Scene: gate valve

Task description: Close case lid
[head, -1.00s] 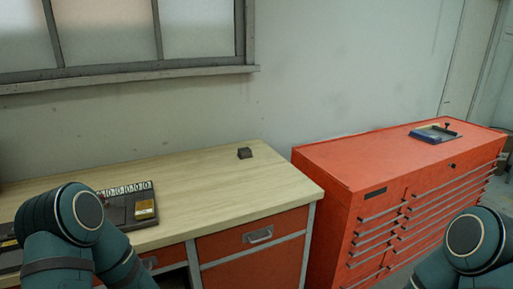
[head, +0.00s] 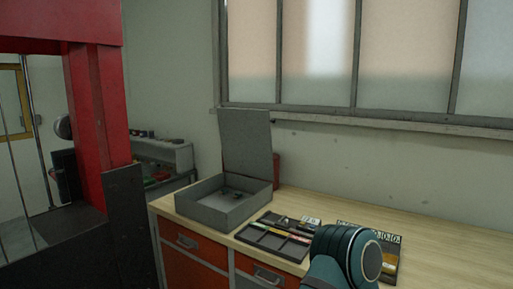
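A grey case (head: 225,204) stands on the left part of the wooden workbench in the head view. Its lid (head: 246,142) is open and stands upright at the back of the case. A few small dark items lie inside the case. One of my teal arm links shows at the bottom right, in front of the bench. Neither of my grippers is in the picture.
A dark tray with tools (head: 272,242) lies right of the case, and another organizer (head: 390,240) is partly behind my arm. A red and black machine frame (head: 100,130) stands at the left. The workbench (head: 450,255) is clear at the right.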

